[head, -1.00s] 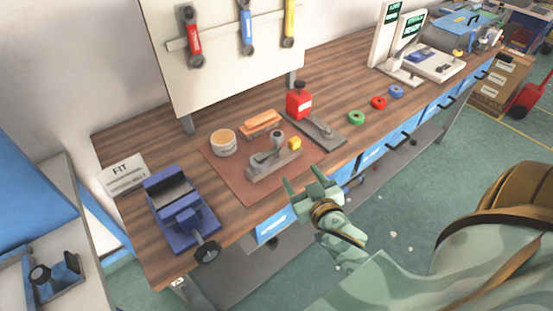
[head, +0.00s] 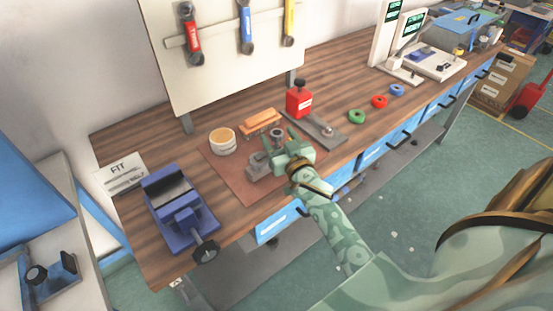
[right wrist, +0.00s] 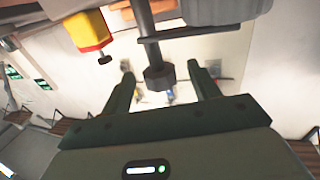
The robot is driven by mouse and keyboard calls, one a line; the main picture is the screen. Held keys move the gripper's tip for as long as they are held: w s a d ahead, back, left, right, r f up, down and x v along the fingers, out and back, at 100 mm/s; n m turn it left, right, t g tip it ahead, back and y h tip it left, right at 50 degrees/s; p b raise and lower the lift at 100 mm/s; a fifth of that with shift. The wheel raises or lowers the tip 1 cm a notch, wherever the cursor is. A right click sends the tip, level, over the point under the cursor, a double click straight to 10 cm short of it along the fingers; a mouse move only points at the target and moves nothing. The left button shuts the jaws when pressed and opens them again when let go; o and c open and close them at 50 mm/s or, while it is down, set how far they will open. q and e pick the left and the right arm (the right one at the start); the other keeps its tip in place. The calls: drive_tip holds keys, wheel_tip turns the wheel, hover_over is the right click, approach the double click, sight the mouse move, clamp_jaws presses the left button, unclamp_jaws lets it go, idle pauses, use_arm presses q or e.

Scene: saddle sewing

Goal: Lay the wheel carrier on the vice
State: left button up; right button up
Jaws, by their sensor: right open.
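The wheel carrier (head: 262,168), a grey metal part with an upright round hub, lies on the brown mat (head: 226,180) on the bench. My right gripper (head: 282,150) is open over its right end and hides part of it. In the right wrist view a dark rod with a thicker end (right wrist: 158,76) reaches between the two open fingers (right wrist: 164,88); I cannot tell that they touch it. A yellow and red block (right wrist: 84,32) is beside it. The blue vice (head: 178,212) stands empty at the left end of the bench. My left gripper is out of view.
Green, red and blue rings lie farther right. Bench between mat and vice is mostly clear.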

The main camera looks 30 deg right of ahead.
sight(274, 130)
drive_tip(key=w, duration=0.3)
drive_tip(key=shift+w+d, duration=0.25)
drive_tip(key=shift+d, duration=0.05)
clamp_jaws()
drive_tip(key=shift+r, duration=0.1)
